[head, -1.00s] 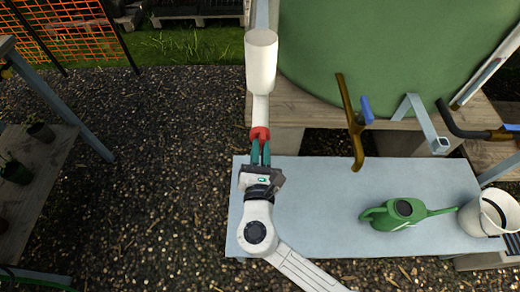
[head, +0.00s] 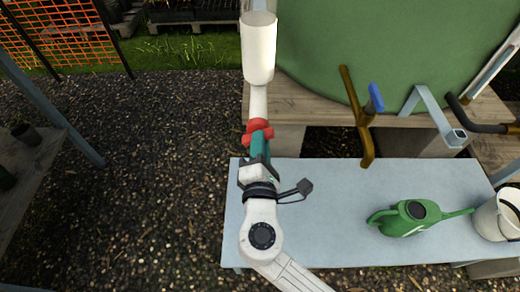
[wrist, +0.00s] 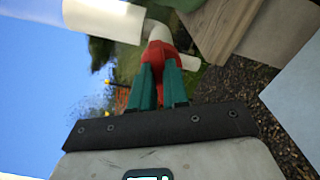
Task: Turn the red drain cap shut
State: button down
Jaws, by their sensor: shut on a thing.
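The red drain cap (head: 258,128) sits at the lower end of a white pipe (head: 258,100) that hangs below a wider white cylinder (head: 259,50). My gripper (head: 259,146) has teal fingers and reaches up to the cap from below, shut on it. In the wrist view the red cap (wrist: 158,56) shows between and beyond the two teal fingers (wrist: 158,85). The fingers cover part of the cap, so its exact turn angle cannot be told.
A large green tank (head: 390,50) stands on a wooden platform (head: 310,98) to the right. A brass tap with a blue handle (head: 366,120) juts out over the pale blue table (head: 320,200). A green watering can (head: 408,217) and a white bucket (head: 492,217) stand on the right.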

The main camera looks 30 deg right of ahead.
jog(key=m+b, duration=0.2)
jog(key=m, duration=0.1)
jog(key=m+b, duration=0.2)
jog(key=shift+f, duration=0.3)
dwell(0.4)
jog(key=c, duration=1.1)
grip_release()
jog(key=shift+r, duration=0.1)
jog(key=v, duration=1.1)
jog(key=shift+d+p, duration=0.1)
jog(key=shift+p, duration=0.2)
